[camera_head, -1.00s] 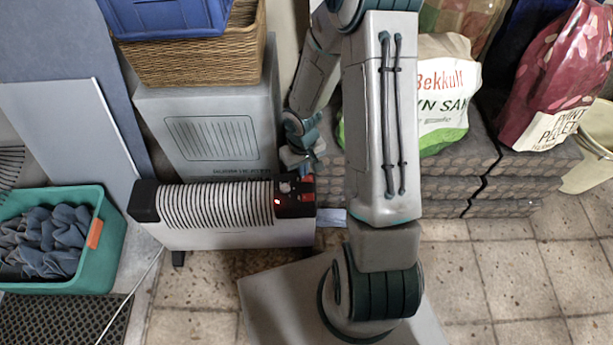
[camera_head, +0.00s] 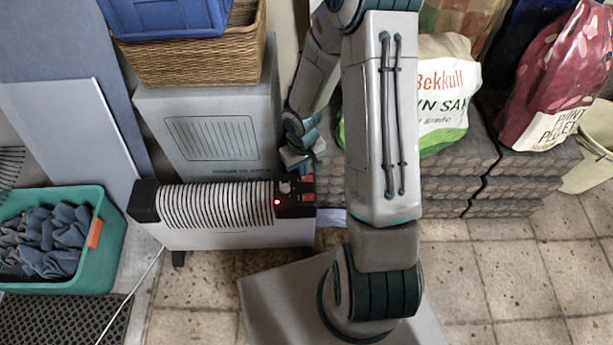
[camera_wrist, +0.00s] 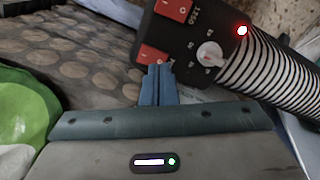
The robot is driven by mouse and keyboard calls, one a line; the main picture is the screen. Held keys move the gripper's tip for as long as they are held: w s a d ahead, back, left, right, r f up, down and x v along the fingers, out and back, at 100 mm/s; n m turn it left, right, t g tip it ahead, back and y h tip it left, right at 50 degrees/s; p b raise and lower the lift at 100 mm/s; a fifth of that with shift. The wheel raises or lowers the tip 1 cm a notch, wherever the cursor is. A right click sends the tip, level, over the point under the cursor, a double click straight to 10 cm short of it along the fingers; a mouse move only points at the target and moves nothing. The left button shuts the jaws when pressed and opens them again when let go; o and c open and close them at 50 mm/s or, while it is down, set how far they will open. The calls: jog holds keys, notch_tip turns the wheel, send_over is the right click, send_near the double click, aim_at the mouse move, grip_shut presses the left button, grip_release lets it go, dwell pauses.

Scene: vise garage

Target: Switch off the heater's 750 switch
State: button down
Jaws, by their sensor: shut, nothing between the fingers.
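The heater (camera_head: 230,212) stands on the floor, with a white body, a ribbed top and a black control end. In the wrist view its black panel (camera_wrist: 215,22) has a white knob (camera_wrist: 210,54), a lit red lamp (camera_wrist: 242,30) and two red rocker switches. The upper switch (camera_wrist: 174,9) is marked 1250. The other red switch (camera_wrist: 152,54) lies right at my fingertips; its label is not readable. My gripper (camera_wrist: 159,72) is shut and empty, its tips overlapping that switch's lower edge in view. Contact cannot be told. In the head view my gripper (camera_head: 291,160) is above the panel.
A grey box (camera_head: 205,135) with a wicker basket (camera_head: 195,62) on it stands behind the heater. A teal crate of cloths (camera_head: 107,250) is at left. Stacked dark slabs (camera_head: 510,175) and bags, including a white one (camera_head: 445,95), are at right.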

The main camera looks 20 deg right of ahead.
jog(key=shift+f+b, duration=0.8)
jog(key=shift+f, duration=0.15)
dwell(0.5)
jog(key=shift+r, duration=0.1)
jog(key=shift+r+p, duration=3.15)
jog(key=shift+r, duration=0.35)
